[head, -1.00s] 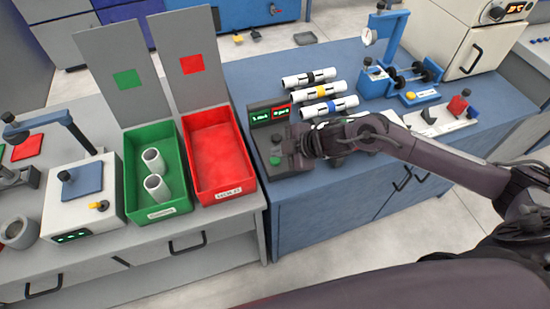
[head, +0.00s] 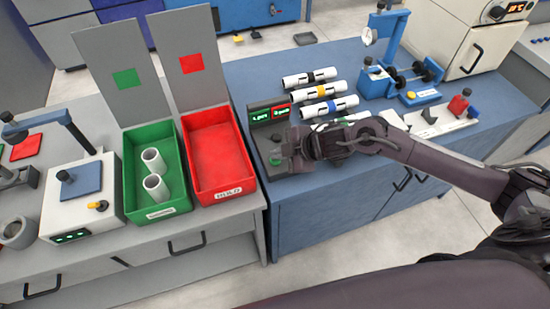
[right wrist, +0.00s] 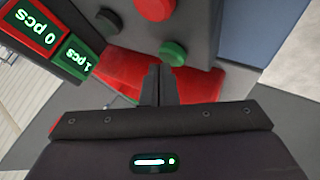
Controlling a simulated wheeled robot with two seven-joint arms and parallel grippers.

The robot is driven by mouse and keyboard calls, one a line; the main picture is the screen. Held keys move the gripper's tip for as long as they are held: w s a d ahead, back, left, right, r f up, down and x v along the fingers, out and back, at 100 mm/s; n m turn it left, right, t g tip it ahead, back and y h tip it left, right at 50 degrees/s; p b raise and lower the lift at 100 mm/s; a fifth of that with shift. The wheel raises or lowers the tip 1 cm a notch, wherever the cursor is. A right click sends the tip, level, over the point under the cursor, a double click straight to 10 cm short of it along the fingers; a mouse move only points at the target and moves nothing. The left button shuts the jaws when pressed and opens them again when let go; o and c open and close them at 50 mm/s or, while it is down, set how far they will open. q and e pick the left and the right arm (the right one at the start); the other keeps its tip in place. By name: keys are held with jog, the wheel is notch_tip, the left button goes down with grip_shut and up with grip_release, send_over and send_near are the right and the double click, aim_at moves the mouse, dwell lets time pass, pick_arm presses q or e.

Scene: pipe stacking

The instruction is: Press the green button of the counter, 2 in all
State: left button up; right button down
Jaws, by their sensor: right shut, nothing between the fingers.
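The counter (head: 262,143) is a dark box on the blue bench, with a raised display at its back. In the right wrist view the display's green field (right wrist: 78,57) reads "1 pcs" and its red field (right wrist: 35,25) reads "0 pcs", upside down. The green button (right wrist: 172,53) is on the counter's face, near a red button (right wrist: 155,8). My right gripper (right wrist: 158,72) is shut and empty, its tips close beside the green button; I cannot tell whether they touch it. In the head view the right gripper (head: 288,158) is over the counter's right part. My left gripper is not in view.
A red tray (head: 245,180) and a green tray (head: 130,185) with two white pipes stand left of the counter. Several banded pipes (head: 325,91) lie behind it. A blue fixture (head: 376,85) stands farther right on the bench.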

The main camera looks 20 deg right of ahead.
aim_at(279, 161)
jog(key=shift+f, duration=0.4)
jog(key=shift+r, duration=0.1)
dwell(0.4)
jog(key=shift+r+p, duration=0.7)
jog(key=shift+r, duration=0.1)
notch_tip(279, 161, up, 5)
jog(key=p, duration=0.5)
jog(key=shift+r, duration=0.1)
dwell(0.4)
